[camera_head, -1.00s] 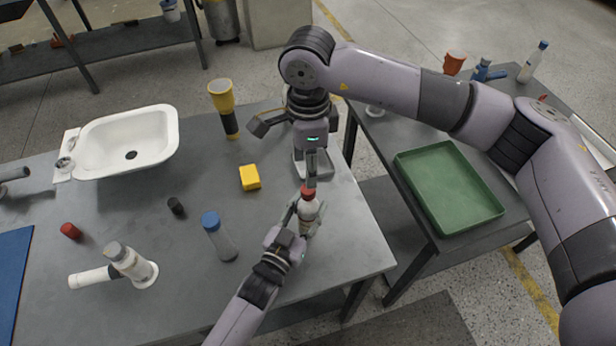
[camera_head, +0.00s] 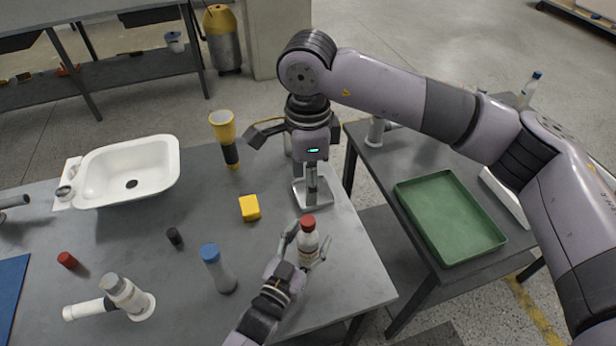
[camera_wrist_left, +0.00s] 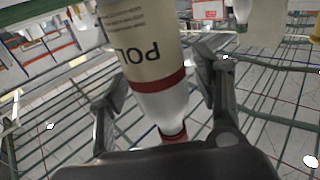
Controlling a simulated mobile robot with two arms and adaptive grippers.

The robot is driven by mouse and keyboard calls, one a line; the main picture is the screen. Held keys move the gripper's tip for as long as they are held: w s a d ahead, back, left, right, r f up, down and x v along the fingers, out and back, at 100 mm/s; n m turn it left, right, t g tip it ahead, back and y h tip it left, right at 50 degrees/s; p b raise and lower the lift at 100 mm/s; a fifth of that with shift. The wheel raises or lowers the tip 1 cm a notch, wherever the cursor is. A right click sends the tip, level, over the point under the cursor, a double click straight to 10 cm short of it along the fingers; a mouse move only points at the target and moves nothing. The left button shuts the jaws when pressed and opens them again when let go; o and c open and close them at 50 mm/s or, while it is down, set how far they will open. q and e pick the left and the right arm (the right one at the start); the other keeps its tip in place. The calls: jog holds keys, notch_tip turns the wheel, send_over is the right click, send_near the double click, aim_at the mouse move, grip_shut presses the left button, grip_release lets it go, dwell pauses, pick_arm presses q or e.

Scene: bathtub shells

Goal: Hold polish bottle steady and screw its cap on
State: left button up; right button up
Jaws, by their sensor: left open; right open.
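The polish bottle (camera_head: 307,247) is white with a dark red band and stands upright near the grey table's right edge. Its red cap (camera_head: 308,223) sits on top; I cannot tell how tight it is. My left gripper (camera_head: 305,251) is open, with its fingers spread on either side of the bottle. In the left wrist view the bottle (camera_wrist_left: 152,60) appears inverted, with part of its label readable, between the two separated fingers. My right gripper (camera_head: 311,190) is open and empty, above and behind the cap, with a gap between them.
A yellow block (camera_head: 249,208), a blue-capped bottle (camera_head: 219,270), a black cap (camera_head: 174,236) and a loose red cap (camera_head: 67,260) lie or stand to the left. A white sink (camera_head: 130,170) and yellow flashlight (camera_head: 225,140) are farther back. A green tray (camera_head: 450,215) is on the right table.

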pick_arm(q)
jog(key=v, duration=1.2)
jog(key=shift+s, duration=0.1)
dwell(0.4)
